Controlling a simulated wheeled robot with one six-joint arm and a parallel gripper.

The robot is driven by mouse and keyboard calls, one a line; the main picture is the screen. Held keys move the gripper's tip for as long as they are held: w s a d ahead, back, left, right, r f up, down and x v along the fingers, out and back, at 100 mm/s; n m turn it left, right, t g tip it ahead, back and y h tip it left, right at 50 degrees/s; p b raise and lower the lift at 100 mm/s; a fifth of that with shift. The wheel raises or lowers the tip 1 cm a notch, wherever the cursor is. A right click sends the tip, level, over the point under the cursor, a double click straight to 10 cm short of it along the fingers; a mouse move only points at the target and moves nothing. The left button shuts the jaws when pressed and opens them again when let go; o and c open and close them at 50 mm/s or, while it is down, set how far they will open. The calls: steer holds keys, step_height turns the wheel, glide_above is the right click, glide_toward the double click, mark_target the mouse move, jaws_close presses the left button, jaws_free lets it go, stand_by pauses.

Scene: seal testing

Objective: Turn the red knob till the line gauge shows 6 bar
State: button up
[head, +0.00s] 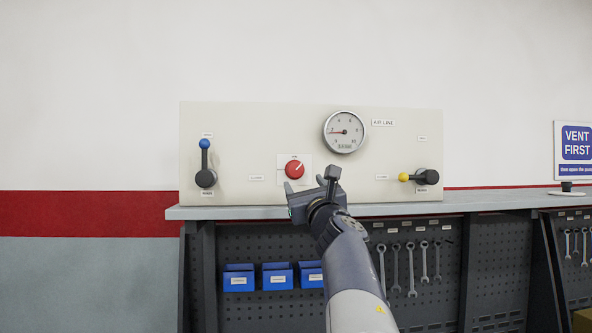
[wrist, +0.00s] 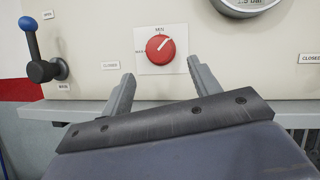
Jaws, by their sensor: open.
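The red knob (head: 294,170) sits on a small white plate on the cream panel (head: 240,130). Its white pointer line slants toward the upper right. In the wrist view the red knob (wrist: 160,48) is beyond and between the two finger tips. The round line gauge (head: 344,132) is above and right of the knob, beside an "AIR LINE" label. Its red needle points left, near the low end of the dial. My gripper (head: 311,185) is open and empty in front of the panel, below and slightly right of the knob. It also shows in the wrist view (wrist: 160,82), apart from the knob.
A blue-tipped lever (head: 205,163) points up at the panel's left. A yellow-tipped lever (head: 420,177) lies sideways at its right. The grey bench top (head: 240,212) runs below the panel. Blue bins (head: 277,276) and several wrenches (head: 411,270) hang underneath.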

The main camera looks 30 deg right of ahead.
mark_target(297, 173)
steer(key=p+x, duration=0.2)
steer(key=x, duration=0.4)
steer(key=shift+p, duration=0.3)
steer(key=shift+c, duration=0.5)
steer(key=c, duration=0.9)
